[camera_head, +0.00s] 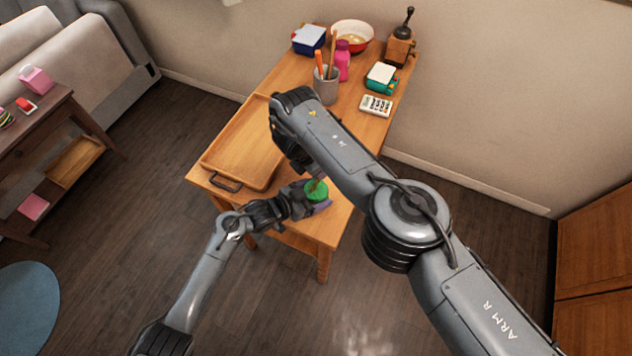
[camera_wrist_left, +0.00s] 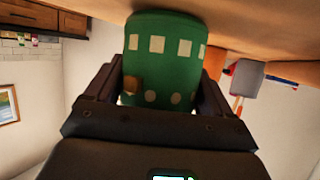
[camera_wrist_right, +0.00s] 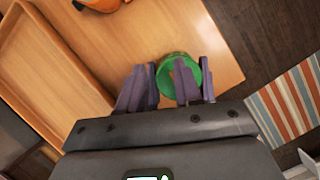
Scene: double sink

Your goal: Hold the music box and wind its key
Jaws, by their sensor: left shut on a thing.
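The music box (camera_head: 316,190) is a green round box near the table's front edge. In the left wrist view the music box (camera_wrist_left: 165,50) shows a green side with cream squares. A small brown-gold knob (camera_wrist_left: 132,84), possibly the key, shows on it. My left gripper (camera_head: 305,197) is shut on the music box, with one finger on each side. My right gripper (camera_wrist_right: 165,82) is open, its fingers apart, over the box's green top (camera_wrist_right: 178,62); one finger covers part of that top. I cannot tell whether it touches the box. My right arm hides much of its gripper in the head view.
A wooden tray (camera_head: 225,165) lies on the table left of the box. Behind are a grey cup with utensils (camera_head: 326,88), a pink bottle (camera_head: 342,62), a red bowl (camera_head: 352,30), a calculator-like item (camera_head: 376,106) and a grinder (camera_head: 400,45). Bare tabletop lies around the music box.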

